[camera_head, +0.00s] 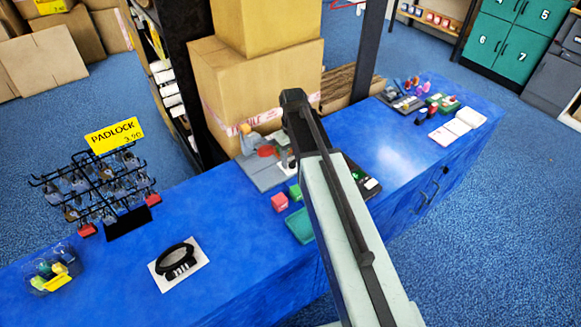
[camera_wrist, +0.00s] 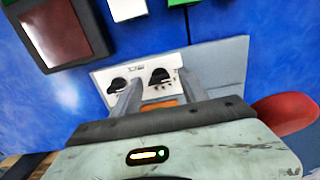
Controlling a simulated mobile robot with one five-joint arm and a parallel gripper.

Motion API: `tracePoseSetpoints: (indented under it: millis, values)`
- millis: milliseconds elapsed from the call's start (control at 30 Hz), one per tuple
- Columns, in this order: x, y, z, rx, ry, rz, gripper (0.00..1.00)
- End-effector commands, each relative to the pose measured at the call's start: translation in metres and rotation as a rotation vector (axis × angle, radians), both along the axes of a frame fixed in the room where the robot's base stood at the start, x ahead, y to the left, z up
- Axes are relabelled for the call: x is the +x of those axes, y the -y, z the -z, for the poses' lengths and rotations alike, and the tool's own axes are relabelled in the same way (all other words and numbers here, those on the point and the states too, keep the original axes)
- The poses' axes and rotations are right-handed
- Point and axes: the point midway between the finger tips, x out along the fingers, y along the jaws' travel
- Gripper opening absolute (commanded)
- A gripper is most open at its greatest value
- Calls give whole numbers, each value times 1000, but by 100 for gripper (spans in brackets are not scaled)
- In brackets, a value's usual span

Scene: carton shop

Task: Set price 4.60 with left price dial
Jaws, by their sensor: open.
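A white panel (camera_wrist: 145,66) with two black dials shows in the wrist view. The left dial (camera_wrist: 118,86) lies just outside my left finger. The right dial (camera_wrist: 160,75) shows between the two fingertips of my gripper (camera_wrist: 162,78). My gripper is open, and no dial is visibly clamped. I cannot tell whether a finger touches the panel or a dial. An orange strip (camera_wrist: 166,103) shows between the fingers, partly hidden. The price digits are not readable. In the head view my arm covers most of the panel and my gripper.
A grey plate (camera_wrist: 222,70) and a red disc (camera_wrist: 285,112) lie right of the panel in the wrist view. A dark framed block (camera_wrist: 58,32) is at upper left.

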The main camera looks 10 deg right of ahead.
Motion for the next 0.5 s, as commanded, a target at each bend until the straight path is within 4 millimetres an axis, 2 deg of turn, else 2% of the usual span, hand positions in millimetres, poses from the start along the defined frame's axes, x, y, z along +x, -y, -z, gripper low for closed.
tracePoseSetpoints:
  millis: [33, 267, 433, 467, 500]
  values:
    - [0, 0, 7, 0, 0, 0, 51]
    - [0, -1, 4, 0, 0, 0, 51]
    - [0, -1, 4, 0, 0, -1, 6]
    - [0, -1, 4, 0, 0, -1, 0]
    - [0, -1, 4, 0, 0, -1, 0]
